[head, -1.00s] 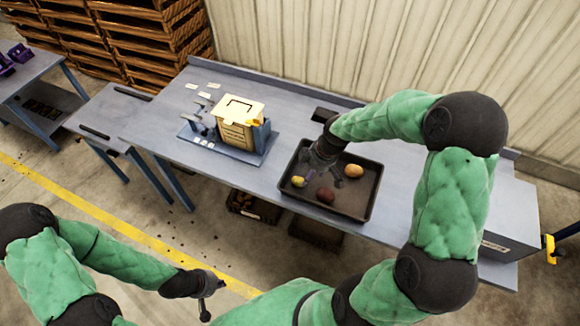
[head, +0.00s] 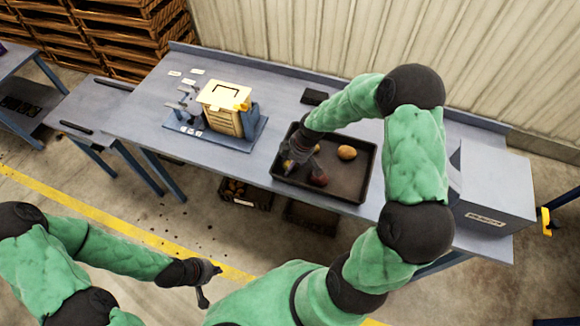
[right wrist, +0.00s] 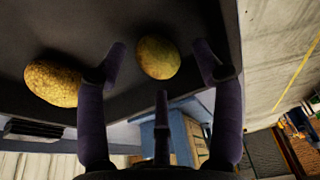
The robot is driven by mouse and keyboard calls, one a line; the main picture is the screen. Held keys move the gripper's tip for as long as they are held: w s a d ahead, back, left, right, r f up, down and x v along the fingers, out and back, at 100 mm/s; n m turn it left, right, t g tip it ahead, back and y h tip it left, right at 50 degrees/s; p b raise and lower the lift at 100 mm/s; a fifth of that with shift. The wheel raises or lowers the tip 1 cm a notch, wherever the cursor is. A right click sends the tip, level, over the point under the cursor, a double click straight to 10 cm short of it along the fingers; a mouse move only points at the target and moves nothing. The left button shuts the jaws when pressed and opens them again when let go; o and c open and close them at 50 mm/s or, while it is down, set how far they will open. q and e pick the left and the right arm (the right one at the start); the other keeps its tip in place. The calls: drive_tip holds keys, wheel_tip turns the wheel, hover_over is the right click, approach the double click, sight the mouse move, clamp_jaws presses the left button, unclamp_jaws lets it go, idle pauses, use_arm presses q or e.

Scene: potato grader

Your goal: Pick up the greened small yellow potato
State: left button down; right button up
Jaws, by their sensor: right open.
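In the right wrist view a small yellow potato with a greenish tint (right wrist: 158,58) lies on the dark tray between the spread fingers of my right gripper (right wrist: 159,72). The gripper is open and not closed on it. In the head view my right gripper (head: 290,163) is low over the left part of the tray (head: 345,194) and hides this potato. A larger speckled yellow potato (right wrist: 53,83) lies left of the fingers in the wrist view. My left gripper (head: 208,284) is empty, its fingers apart, in front of the bench.
A yellow potato (head: 347,152) and a reddish potato (head: 318,179) lie in the tray. A cream box (head: 224,100) on a blue stand is left of it on the bench (head: 150,105). A grey box (head: 492,190) stands at the right end. Crates lie below.

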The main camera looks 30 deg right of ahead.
drive_tip(key=shift+a+f, duration=0.1)
drive_tip(key=shift+f, duration=0.45)
drive_tip(key=c, duration=1.1)
drive_tip(key=shift+c, duration=0.2)
drive_tip(key=shift+r, duration=0.1)
drive_tip(key=shift+w+r, duration=0.1)
drive_tip(key=shift+r, duration=0.4)
wheel_tip(320, 180, up, 2)
drive_tip(key=shift+r+p, duration=0.2)
drive_tip(key=shift+p, duration=0.15)
drive_tip(key=s+a+r+p, duration=0.2)
drive_tip(key=s+r, duration=0.7)
drive_tip(key=s, duration=0.5)
drive_tip(key=shift+r, duration=0.25)
